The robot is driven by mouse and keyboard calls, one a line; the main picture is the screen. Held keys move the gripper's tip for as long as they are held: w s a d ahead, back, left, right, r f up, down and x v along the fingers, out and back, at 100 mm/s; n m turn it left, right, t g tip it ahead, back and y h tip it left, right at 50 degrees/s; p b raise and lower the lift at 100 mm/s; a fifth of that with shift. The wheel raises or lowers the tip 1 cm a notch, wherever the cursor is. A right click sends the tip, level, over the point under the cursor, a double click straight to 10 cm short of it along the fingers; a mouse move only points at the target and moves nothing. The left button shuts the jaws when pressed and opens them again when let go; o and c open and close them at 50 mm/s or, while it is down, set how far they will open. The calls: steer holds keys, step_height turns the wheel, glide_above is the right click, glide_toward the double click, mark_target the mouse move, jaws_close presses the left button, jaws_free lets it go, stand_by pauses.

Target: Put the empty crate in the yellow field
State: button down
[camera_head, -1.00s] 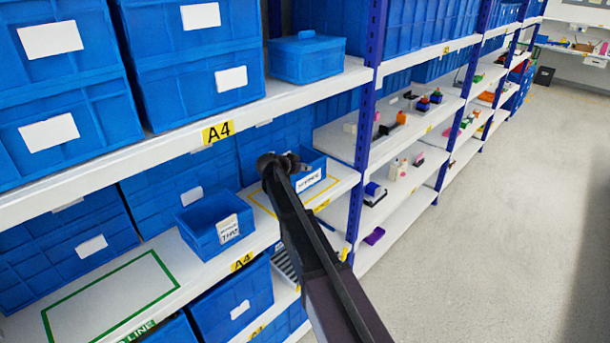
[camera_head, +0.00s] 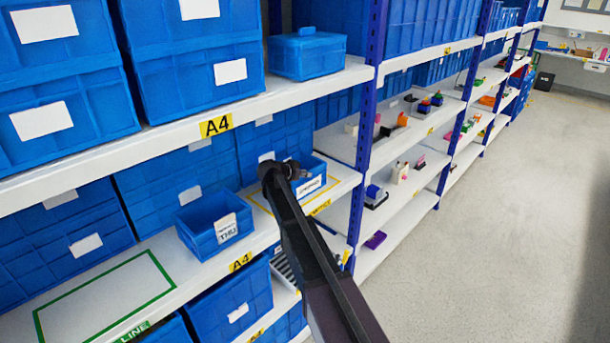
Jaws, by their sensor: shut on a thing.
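A small blue open-top crate with a white label (camera_head: 311,185) is at the yellow field (camera_head: 258,203), an outline on the middle shelf. My gripper (camera_head: 278,168) is at the crate's left side and is shut on it. My arm hides much of the crate and the field, so I cannot tell whether its base rests on the shelf. Another small blue crate (camera_head: 190,238), labelled THU, stands left of the yellow field; its visible inside looks empty.
A bare green-outlined field (camera_head: 105,295) lies on the same shelf at left. The upper shelf edge (camera_head: 150,152) runs above my gripper. A blue upright post (camera_head: 366,130) stands right of the yellow field. Large blue bins (camera_head: 180,190) fill the shelf's back.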

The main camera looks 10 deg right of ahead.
steer(key=shift+f, duration=0.15)
steer(key=c, duration=0.7)
jaws_free()
steer(key=shift+a+r, duration=0.1)
steer(key=shift+r, duration=0.15)
steer(key=shift+s+a+r+p, duration=0.15)
steer(key=shift+s+a+p, duration=0.05)
steer(key=shift+p, duration=0.15)
steer(key=p+v, duration=0.5)
steer(key=v, duration=0.6)
steer(key=shift+s+a, duration=0.1)
steer(key=shift+s, duration=0.05)
